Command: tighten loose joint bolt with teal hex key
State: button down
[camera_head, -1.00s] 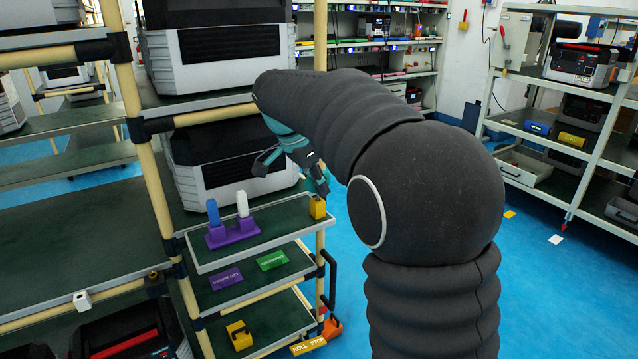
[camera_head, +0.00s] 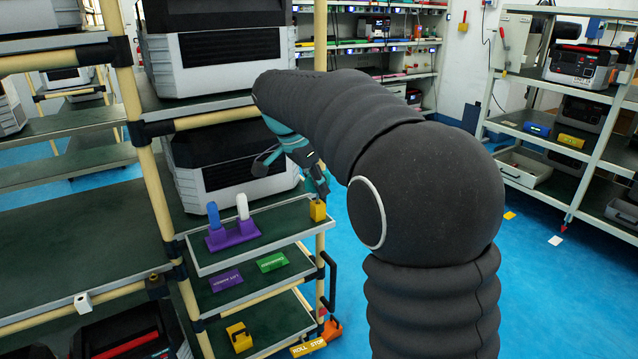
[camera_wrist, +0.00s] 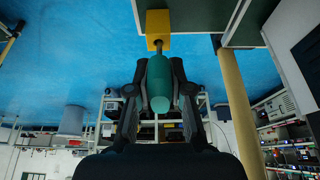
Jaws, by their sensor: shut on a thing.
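The teal hex key's thick handle (camera_wrist: 158,84) is between the two fingers of my gripper (camera_wrist: 159,90) in the wrist view, and the gripper is shut on it. Its thin shank points to a yellow block (camera_wrist: 157,24) and meets it; how deep it sits is hidden. In the head view my gripper (camera_head: 316,178) is just above the same yellow block (camera_head: 318,210), at the right corner of a small shelf. Black pipe joints (camera_head: 120,47) hold the rack together. A small dark brass-coloured part (camera_head: 156,284) is near a lower joint; I cannot tell which bolt is loose.
Blue and white handled tools stand in a purple holder (camera_head: 233,236) on the small shelf (camera_head: 280,240). A large grey-and-black unit (camera_head: 230,165) is behind it. A cream rack post (camera_head: 320,260) is close to my gripper. Blue floor (camera_head: 545,300) is open to the right.

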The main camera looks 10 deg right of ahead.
jog(key=shift+r, duration=0.2)
jog(key=shift+r, duration=2)
